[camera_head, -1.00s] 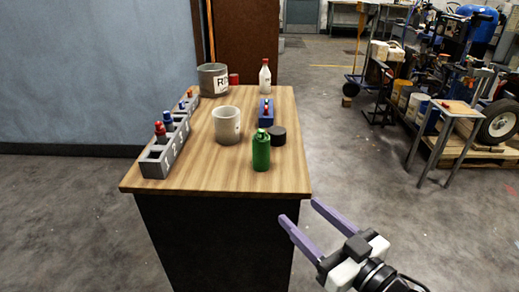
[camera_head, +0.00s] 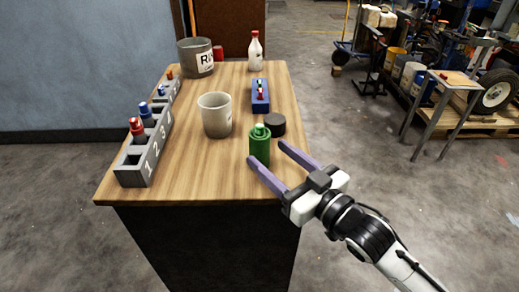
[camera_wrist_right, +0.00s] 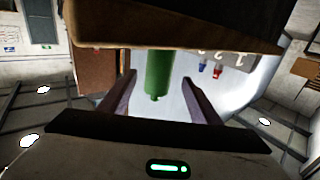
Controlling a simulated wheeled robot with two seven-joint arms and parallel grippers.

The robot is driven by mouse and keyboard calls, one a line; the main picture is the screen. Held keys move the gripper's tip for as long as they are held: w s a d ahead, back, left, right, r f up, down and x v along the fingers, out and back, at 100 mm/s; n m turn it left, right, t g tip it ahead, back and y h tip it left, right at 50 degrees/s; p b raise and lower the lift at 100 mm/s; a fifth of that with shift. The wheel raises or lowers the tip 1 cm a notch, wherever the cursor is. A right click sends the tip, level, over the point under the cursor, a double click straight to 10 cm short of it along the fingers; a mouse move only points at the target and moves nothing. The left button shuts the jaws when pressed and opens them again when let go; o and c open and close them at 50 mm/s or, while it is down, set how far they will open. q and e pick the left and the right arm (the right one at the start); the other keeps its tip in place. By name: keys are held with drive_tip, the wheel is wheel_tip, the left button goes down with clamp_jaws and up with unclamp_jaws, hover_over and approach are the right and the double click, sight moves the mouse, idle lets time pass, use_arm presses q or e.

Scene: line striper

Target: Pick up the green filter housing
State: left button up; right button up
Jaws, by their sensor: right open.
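The green filter housing (camera_head: 260,146) stands upright near the front right of the wooden table (camera_head: 180,180), with a pale top. It also shows in the right wrist view (camera_wrist_right: 158,74), upside down, between the two fingers. My right gripper (camera_head: 267,153) is open and empty, with its purple fingers pointing at the housing at the table's front right edge. The left fingertip overlaps the housing's lower part in the head view; I cannot tell whether they touch. In the wrist view the right gripper (camera_wrist_right: 160,85) shows both fingers spread. My left gripper is not in view.
A dark round cap (camera_head: 275,124) sits just behind the housing. A white cup (camera_head: 215,115), a blue block (camera_head: 260,97), a white bottle (camera_head: 255,52) and a labelled grey pot (camera_head: 196,58) stand farther back. A numbered grey rack (camera_head: 147,148) lines the left edge.

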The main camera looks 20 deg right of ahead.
sight(266, 150)
drive_tip(key=x, duration=0.5)
drive_tip(key=shift+w+d, duration=0.1)
drive_tip(key=shift+c, duration=0.4)
drive_tip(key=c, duration=1.1)
drive_tip(key=shift+r, duration=0.15)
drive_tip(key=shift+c, duration=1.1)
